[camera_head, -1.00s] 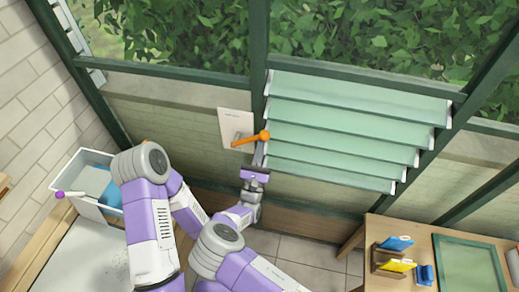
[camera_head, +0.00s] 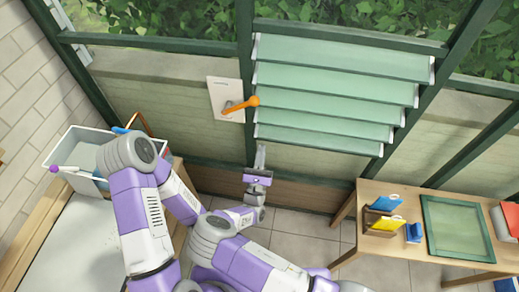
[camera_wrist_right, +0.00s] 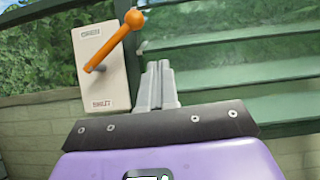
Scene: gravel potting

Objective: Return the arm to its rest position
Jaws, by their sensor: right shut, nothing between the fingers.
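My right gripper (camera_head: 261,148) is shut and empty, below the orange lever (camera_head: 240,105) in the head view and apart from it. In the right wrist view its closed fingers (camera_wrist_right: 159,70) point up, to the right of the lever (camera_wrist_right: 112,43). The lever sits on a white plate (camera_head: 224,91) on the wall, its ball end up and to the right. The plate also shows in the wrist view (camera_wrist_right: 105,82), with small labels at top and bottom. My left arm is bent at the left; its gripper does not show.
Green louvre panes (camera_head: 335,75) lie right of the lever. A wooden table (camera_head: 345,230) at the right holds coloured packets (camera_head: 386,204) and a green-framed panel (camera_head: 428,225). A pale crate (camera_head: 60,150) stands at the left, partly behind my left arm. Tiled floor (camera_head: 300,228) is open between.

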